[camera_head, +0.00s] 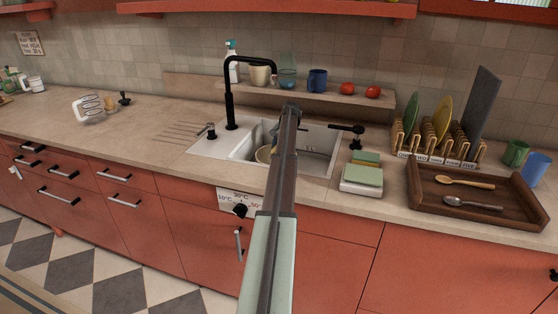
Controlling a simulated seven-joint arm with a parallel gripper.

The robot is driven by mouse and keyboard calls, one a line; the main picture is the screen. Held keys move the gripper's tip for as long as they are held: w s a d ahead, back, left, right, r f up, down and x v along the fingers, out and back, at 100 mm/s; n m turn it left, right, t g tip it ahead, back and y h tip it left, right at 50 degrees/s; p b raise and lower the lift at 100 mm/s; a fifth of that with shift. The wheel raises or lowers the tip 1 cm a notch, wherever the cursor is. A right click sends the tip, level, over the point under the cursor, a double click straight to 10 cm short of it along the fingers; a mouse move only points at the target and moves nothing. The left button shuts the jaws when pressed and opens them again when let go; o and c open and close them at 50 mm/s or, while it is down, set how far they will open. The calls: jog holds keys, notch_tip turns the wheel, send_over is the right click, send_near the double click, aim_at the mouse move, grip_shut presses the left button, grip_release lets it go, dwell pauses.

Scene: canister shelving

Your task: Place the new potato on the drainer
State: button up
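No potato can be identified for certain. A small tan object (110,103) sits on the counter at the left, beside a white holder with dark rings; it is too small to name. A pale rounded thing (263,154) lies in the sink, partly hidden by my arm, and could be a bowl. Slanted grooves (184,131) are cut in the counter left of the sink, like a drainer; they look bare. My arm reaches up the middle of the picture, its far end (290,110) overlapping the sink. Gripper fingers cannot be made out.
The black tap (230,100) stands behind the sink (323,140). A shelf behind holds cups and two tomatoes (347,88). The left counter is mostly free.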

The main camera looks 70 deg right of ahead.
jog(key=shift+f, duration=3)
jog(key=o, duration=1.1)
jog(key=shift+f, duration=0.2)
jog(key=v, duration=1.3)
jog(key=shift+w, duration=0.2)
jog(key=shift+s+d+r, duration=0.1)
jog(key=shift+s+r, duration=0.05)
jog(key=shift+r, duration=0.3)
jog(key=shift+c, duration=0.8)
